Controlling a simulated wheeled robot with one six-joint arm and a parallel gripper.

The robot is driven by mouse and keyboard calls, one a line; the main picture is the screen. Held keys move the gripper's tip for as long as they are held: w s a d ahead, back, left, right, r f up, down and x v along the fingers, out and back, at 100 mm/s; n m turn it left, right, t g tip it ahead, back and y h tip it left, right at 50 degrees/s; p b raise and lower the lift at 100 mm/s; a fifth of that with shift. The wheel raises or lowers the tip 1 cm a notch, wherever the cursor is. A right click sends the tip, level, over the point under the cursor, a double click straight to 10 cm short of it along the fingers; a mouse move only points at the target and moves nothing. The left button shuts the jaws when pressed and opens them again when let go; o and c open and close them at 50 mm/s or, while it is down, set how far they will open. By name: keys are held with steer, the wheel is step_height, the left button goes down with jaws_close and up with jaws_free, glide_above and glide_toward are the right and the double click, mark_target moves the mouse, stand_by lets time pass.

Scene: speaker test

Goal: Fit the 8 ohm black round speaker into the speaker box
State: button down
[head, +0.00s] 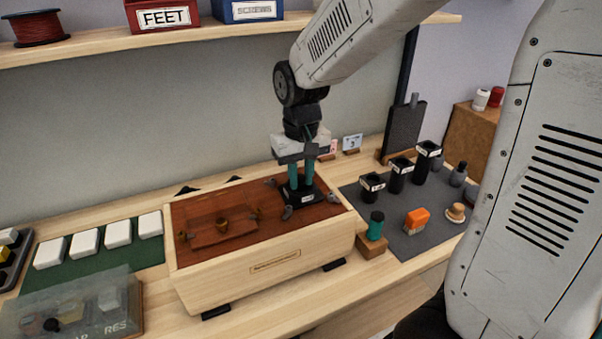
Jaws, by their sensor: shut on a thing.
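The speaker box (262,268) is a pale wooden box with a red-brown top, standing on the bench in the middle of the head view. My gripper (300,182) points down over the right part of its top. Its teal fingers are shut on a black speaker (303,196) with a small white label. The speaker is at the top panel, among several grey clips. I cannot tell whether it is seated or just above the panel. Its outline is partly hidden by the fingers. Several black labelled pieces (399,174) stand on the grey mat (398,230) at the right.
An orange block (416,220), a teal bottle (376,225) and a brown-topped piece on a white dish (455,213) are at the right. White blocks (84,243) lie on a green mat at the left. A clear-lidded box (75,305) is front left. A shelf (95,44) runs above.

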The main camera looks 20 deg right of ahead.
steer(key=c, duration=1.1)
jaws_free()
steer(key=shift+c, duration=0.2)
step_height(320, 180, up, 8)
steer(key=shift+f, duration=0.1)
steer(key=s+d+r, duration=0.1)
steer(key=s, duration=1)
steer(key=s+d+t, duration=0.1)
steer(key=s+d, duration=0.1)
steer(key=s, duration=0.8)
steer(key=shift+s+r, duration=0.35)
steer(key=shift+s, duration=0.05)
